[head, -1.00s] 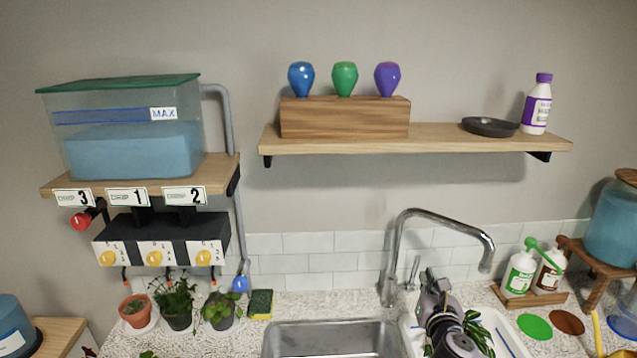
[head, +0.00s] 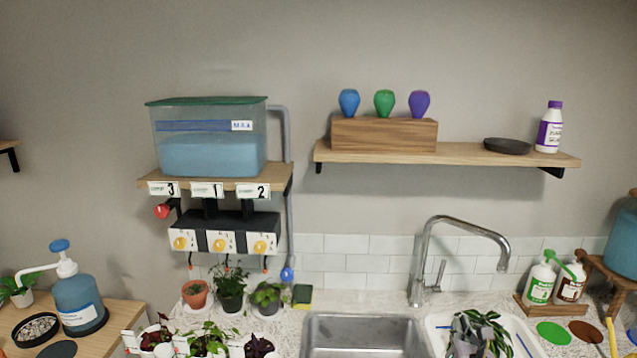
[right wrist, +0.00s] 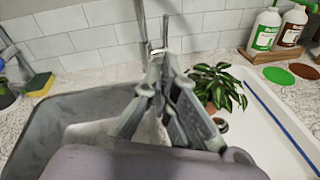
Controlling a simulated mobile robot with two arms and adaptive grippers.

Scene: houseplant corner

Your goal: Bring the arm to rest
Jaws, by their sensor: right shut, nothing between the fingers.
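My right gripper (head: 465,346) shows small at the bottom edge of the head view, in front of the potted plant (head: 482,328) in the white tray. In the right wrist view its fingers (right wrist: 163,68) come together over the sink area, shut and empty. The leafy plant (right wrist: 216,85) stands just to their right in that view, and I see no grip on it. Most of my right arm is out of the head view. My left gripper is in neither current view.
The steel sink (head: 362,320) and tall faucet (head: 428,250) are close to the right gripper. The white tray (right wrist: 275,125) lies right of the sink. Two bottles (head: 540,284) stand at the right. A pump jug (head: 75,295) stands on the left wooden table (head: 115,315).

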